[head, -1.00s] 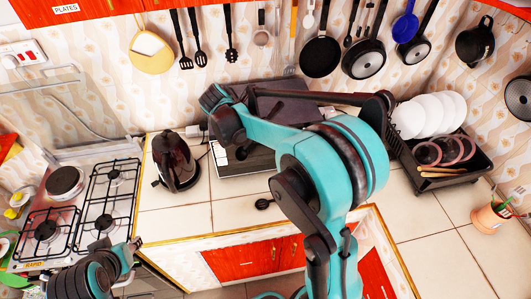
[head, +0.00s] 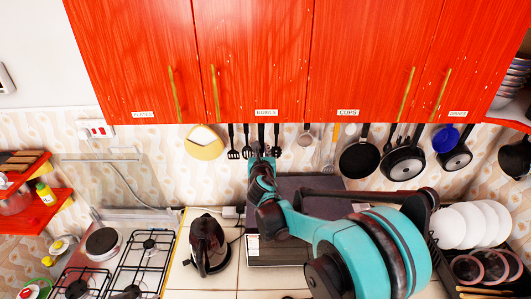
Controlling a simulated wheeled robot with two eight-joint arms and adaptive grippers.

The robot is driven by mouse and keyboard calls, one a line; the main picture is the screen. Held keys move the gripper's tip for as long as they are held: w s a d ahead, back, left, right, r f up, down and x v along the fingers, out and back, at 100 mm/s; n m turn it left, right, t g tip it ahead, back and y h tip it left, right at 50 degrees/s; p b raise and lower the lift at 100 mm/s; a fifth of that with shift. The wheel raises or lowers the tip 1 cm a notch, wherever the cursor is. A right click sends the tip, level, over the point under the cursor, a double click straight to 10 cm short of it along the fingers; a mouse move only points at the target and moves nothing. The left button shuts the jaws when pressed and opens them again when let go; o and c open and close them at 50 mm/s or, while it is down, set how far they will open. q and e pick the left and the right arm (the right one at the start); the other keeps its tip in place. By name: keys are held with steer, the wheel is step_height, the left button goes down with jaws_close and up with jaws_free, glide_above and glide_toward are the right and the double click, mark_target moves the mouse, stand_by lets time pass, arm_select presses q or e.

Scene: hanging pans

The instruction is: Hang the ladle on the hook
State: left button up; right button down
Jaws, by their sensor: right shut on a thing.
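My right gripper (head: 257,152) is up at the back wall, among the black utensils hanging under the cabinets. It is shut on the ladle, whose dark upright handle (head: 261,133) shows just above the fingers, in line with the row. The ladle's bowl is hidden behind the gripper and arm. The hook is too small to make out, and I cannot tell whether the handle touches it. Black utensils hang at the left (head: 233,142) and right (head: 276,139) of the handle. My left gripper is out of view.
Red cabinets (head: 255,60) overhang the row. A yellow pan-shaped item (head: 204,143) hangs left, and pans (head: 359,158) hang right. A kettle (head: 208,245) stands on the counter beside the stove (head: 140,262). A rack of white plates (head: 470,224) stands right.

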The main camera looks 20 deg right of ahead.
steer(key=shift+x, duration=1)
steer(key=shift+w+d, duration=0.25)
steer(key=shift+w, duration=0.4)
steer(key=x, duration=0.7)
steer(key=shift+w+f, duration=0.2)
steer(key=shift+w, duration=0.1)
steer(key=shift+d, duration=0.1)
steer(key=c, duration=1.4)
jaws_free()
steer(key=shift+o, duration=0.2)
steer(key=shift+s, duration=0.1)
